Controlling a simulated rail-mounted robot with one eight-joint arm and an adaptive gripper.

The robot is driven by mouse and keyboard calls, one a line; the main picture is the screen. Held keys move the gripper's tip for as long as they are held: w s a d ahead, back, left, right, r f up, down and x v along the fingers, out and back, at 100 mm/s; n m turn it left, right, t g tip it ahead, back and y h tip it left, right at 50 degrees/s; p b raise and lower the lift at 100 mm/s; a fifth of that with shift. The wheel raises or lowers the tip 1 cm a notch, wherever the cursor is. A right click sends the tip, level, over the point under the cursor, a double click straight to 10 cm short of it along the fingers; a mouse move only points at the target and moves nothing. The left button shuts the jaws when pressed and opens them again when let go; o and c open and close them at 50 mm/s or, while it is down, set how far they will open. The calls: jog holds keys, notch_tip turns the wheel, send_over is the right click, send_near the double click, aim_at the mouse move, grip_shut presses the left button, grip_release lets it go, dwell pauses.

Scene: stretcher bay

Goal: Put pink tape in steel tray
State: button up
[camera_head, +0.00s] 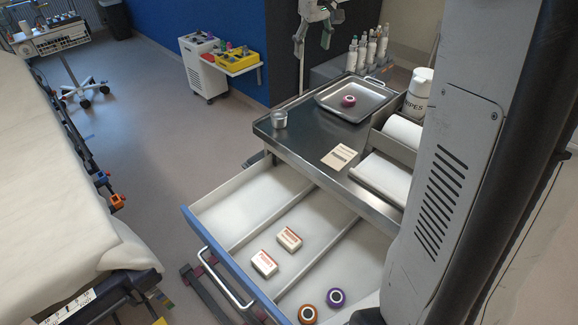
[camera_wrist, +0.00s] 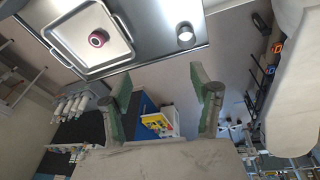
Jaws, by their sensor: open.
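The pink tape (camera_head: 348,101), a dark pink roll with a pale centre, lies flat inside the steel tray (camera_head: 329,98) on top of the cart. In the wrist view the pink tape (camera_wrist: 98,39) shows within the steel tray (camera_wrist: 88,71) at the upper left. My gripper (camera_wrist: 160,78) is open, with nothing between its green-padded fingers. It is apart from the tape and the tray.
The cart's drawer (camera_head: 225,252) is pulled out, holding two small boxes (camera_head: 289,238), an orange roll (camera_head: 307,314) and a purple roll (camera_head: 337,298). A metal cup (camera_head: 279,119), a card (camera_head: 339,156), a wipes tub (camera_head: 417,95) and bottles (camera_head: 362,52) stand around the tray.

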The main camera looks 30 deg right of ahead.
jog(key=s+a+t, duration=0.2)
jog(key=s+a, duration=1.3)
jog(key=s, duration=0.1)
jog(key=s+a+f+t, duration=0.1)
jog(key=s+a+f, duration=0.2)
jog(key=s, duration=0.4)
jog(key=s+a+f+m+t, duration=0.1)
jog(key=s+a+f, duration=0.3)
jog(key=s, duration=0.3)
jog(key=shift+a+f+t+y, duration=0.3)
jog(key=shift+f+y, duration=0.1)
jog(key=shift+f, duration=0.45)
jog(key=shift+s, duration=0.1)
